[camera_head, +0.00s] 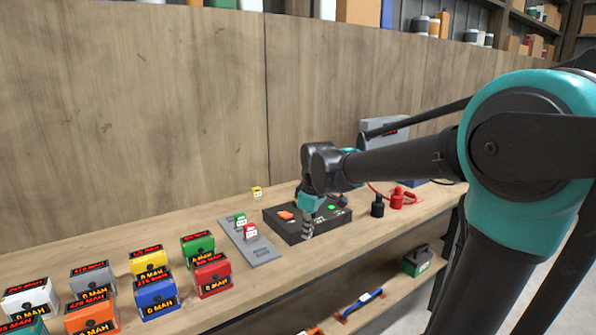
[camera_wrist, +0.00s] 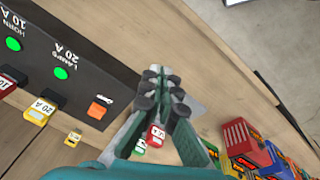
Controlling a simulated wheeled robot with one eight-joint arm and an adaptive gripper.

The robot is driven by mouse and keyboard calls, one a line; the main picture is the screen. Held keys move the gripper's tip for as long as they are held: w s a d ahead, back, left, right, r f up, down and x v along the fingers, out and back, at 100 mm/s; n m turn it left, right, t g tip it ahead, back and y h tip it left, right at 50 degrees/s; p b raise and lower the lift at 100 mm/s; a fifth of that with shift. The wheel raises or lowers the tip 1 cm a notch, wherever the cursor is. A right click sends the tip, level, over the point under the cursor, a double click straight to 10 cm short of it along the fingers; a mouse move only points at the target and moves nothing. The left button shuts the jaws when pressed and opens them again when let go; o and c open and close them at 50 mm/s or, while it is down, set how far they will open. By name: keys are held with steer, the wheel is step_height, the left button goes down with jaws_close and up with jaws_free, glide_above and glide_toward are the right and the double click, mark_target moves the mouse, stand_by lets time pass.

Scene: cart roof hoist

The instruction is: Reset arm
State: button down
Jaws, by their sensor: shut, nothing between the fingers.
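My gripper (camera_head: 307,232) hangs over the front edge of the black fuse panel (camera_head: 272,224), fingers pointing down. In the wrist view my gripper (camera_wrist: 165,78) has its fingertips together with nothing between them. The panel (camera_wrist: 95,62) shows there with HORN 10 A and LAMPS 20 A labels, lit green lamps (camera_wrist: 61,73) and an orange switch (camera_wrist: 97,110). A yellow fuse (camera_wrist: 40,111) and a red fuse (camera_wrist: 6,83) sit at the panel's slots. My arm hides part of the panel in the head view.
A grey plate (camera_head: 262,252) holds a green fuse (camera_head: 240,220) and a red fuse (camera_head: 251,231). A small yellow fuse (camera_head: 257,191) lies behind. Several coloured boxes (camera_head: 156,297) fill the bench's left. Black (camera_head: 377,207) and red (camera_head: 397,198) clamps stand right of the panel.

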steer(key=s+d+f+m+t+h, duration=0.1)
steer(key=s+d+f+m+t, duration=0.1)
steer(key=s+d+f+m, duration=0.9)
steer(key=s+d+f, duration=0.4)
steer(key=s+d, duration=0.1)
steer(key=shift+s+f+m, duration=0.2)
steer(key=shift+f+m, duration=0.2)
steer(key=shift+d, duration=0.1)
